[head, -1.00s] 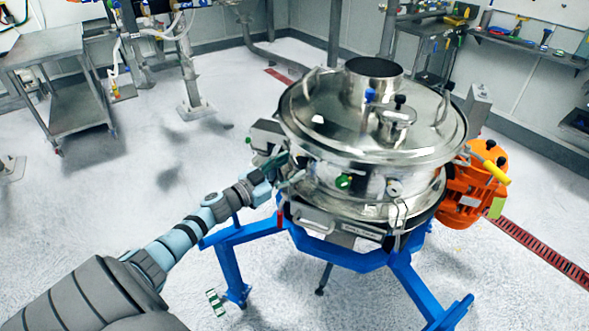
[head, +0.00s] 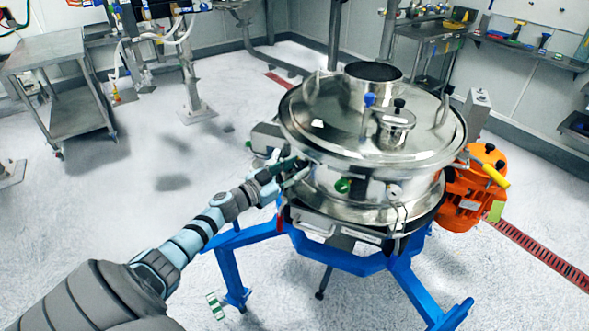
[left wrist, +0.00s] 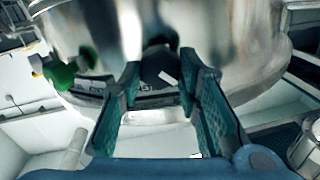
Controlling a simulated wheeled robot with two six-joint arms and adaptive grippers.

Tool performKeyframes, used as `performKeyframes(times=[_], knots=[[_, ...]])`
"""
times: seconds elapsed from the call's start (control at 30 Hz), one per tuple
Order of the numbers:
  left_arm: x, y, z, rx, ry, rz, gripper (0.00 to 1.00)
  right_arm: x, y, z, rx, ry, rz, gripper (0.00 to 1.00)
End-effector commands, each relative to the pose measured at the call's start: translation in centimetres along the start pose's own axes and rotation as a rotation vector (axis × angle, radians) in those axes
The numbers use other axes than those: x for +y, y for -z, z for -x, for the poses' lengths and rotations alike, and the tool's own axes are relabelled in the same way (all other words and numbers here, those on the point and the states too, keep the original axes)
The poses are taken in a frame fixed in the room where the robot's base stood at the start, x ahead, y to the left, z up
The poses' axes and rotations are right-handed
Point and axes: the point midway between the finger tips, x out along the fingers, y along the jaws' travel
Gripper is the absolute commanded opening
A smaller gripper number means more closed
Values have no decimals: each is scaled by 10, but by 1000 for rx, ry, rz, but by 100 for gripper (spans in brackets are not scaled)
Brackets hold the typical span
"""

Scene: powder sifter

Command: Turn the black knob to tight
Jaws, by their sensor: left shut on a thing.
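The steel sifter (head: 335,185) is a round drum with a domed lid on a blue frame. My left gripper (head: 292,170) is at the left side of its drum. In the left wrist view the dark green fingers of my left gripper (left wrist: 160,68) stand on either side of a black knob (left wrist: 158,62) on the drum wall, and they are shut on it. The knob's markings cannot be read. In the head view this knob is hidden by the gripper. My right gripper is not in view.
An orange motor (head: 470,195) is at the right. A steel cart (head: 80,125) stands far left.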

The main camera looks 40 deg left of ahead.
Motion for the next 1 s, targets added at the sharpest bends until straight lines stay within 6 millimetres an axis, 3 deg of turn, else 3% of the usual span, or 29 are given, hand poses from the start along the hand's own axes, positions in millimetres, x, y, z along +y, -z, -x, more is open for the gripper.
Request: performKeyframes(times=[0.37,1.0], knots=[[0,0,0,1,1,-190,3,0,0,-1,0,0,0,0],[3,-2,0,1,1,-789,3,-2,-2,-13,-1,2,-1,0]])
